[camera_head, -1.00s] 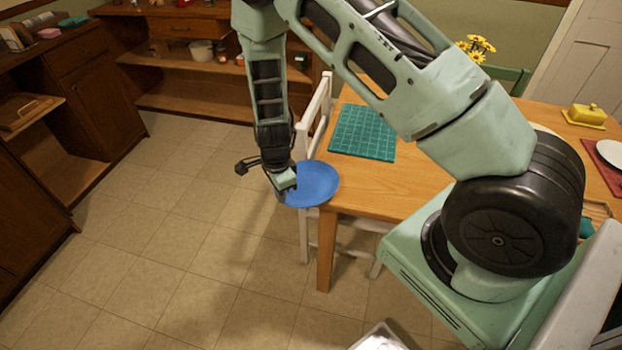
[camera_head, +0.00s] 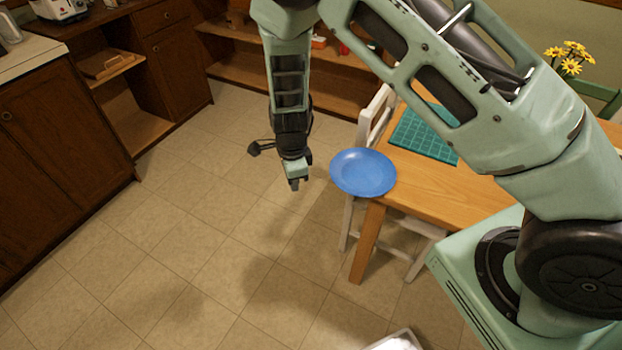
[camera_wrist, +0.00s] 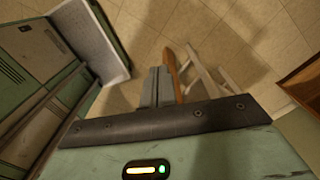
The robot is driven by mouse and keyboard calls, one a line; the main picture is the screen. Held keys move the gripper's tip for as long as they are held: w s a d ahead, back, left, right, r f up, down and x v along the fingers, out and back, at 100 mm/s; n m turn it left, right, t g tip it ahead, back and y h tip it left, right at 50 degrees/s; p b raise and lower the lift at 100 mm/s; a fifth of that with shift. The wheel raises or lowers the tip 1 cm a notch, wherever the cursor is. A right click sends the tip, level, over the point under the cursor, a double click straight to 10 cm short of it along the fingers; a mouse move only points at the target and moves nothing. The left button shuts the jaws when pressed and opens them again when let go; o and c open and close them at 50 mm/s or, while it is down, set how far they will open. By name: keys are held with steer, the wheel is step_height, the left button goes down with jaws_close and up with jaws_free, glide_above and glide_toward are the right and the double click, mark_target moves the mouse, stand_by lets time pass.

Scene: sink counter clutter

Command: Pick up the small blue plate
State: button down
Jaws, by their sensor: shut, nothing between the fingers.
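The small blue plate (camera_head: 363,173) rests at the near left corner of the wooden table (camera_head: 425,187) in the head view, part of it sticking out past the edge. My gripper (camera_head: 294,185) hangs pointing down over the floor, to the left of the plate and apart from it. Its fingers are shut with nothing held. In the wrist view the closed fingers (camera_wrist: 157,88) point toward the floor, and I cannot make out the plate there.
A white chair (camera_head: 374,117) stands against the table's left side. A green grid mat (camera_head: 422,132) lies behind the plate, and yellow flowers (camera_head: 570,57) stand farther back. Brown cabinets (camera_head: 60,140) line the left. The tiled floor (camera_head: 210,235) between is clear.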

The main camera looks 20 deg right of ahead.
steer(key=shift+a, duration=0.45)
